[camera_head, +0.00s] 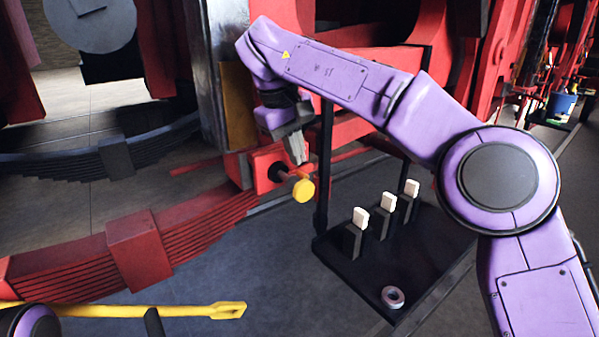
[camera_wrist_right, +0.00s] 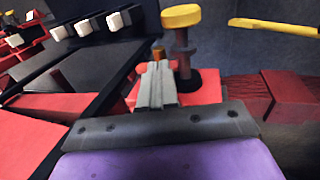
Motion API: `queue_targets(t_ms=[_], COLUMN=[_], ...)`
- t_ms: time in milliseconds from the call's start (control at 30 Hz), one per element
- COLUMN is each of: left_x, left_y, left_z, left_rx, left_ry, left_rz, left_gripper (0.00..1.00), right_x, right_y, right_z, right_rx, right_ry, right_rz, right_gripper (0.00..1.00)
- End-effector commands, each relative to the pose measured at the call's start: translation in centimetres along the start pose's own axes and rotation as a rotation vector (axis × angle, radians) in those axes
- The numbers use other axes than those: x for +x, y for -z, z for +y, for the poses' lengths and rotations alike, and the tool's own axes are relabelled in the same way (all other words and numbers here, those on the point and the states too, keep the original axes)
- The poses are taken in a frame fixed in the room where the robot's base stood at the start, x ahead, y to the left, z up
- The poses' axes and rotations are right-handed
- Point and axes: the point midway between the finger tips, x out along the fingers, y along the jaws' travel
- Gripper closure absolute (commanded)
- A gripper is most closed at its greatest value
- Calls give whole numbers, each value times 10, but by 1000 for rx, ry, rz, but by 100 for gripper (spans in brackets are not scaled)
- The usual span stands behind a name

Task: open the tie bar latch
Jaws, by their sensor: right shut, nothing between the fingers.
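A yellow round knob (camera_head: 303,190) on a short red stem sticks out of a red block (camera_head: 266,168) at the end of the leaf spring. I take this to be the latch. The knob also shows in the right wrist view (camera_wrist_right: 181,16), above a black collar (camera_wrist_right: 183,82). My right gripper (camera_head: 299,160) is shut and empty, its fingers pointing down just above the stem. In the right wrist view the fingers (camera_wrist_right: 157,72) lie beside the stem, with a small orange tip just beyond them. I cannot tell whether they touch. My left gripper is not in view.
A yellow bar (camera_head: 180,311) with a looped end lies low on the left. A red leaf spring (camera_head: 75,258) runs left from the block. A black tray (camera_head: 440,243) holds white-topped black pieces (camera_head: 381,216) and a pale ring (camera_head: 392,297). Red framework (camera_head: 390,65) stands behind my right arm.

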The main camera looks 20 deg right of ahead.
Motion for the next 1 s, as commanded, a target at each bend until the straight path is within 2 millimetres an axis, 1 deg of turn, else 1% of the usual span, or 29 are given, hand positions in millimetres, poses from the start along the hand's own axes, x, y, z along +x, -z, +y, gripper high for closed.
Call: queue_targets(t_ms=[33, 100, 267, 600, 700, 800, 900, 1000], left_x=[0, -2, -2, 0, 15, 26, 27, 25], left_y=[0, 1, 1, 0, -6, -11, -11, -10], left_z=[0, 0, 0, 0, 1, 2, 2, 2], left_rx=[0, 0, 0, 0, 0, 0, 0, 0], left_ry=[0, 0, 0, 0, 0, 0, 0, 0], left_rz=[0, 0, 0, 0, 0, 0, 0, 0], left_gripper=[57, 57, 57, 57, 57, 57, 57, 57], right_x=[8, 16, 28, 31, 39, 40, 36, 34], right_y=[-1, 0, 0, 0, 0, 0, 0, 0], right_z=[0, 1, 0, -1, -6, -8, -7, -5], right_rx=[-3, -2, -1, -1, -6, -4, -2, -1], right_ry=[3, 2, 1, -9, -101, -210, -263, -266], right_rz=[-2, -2, -1, 0, 0, 0, 1, 0], right_gripper=[100, 100, 100, 100, 100, 100, 100, 100])
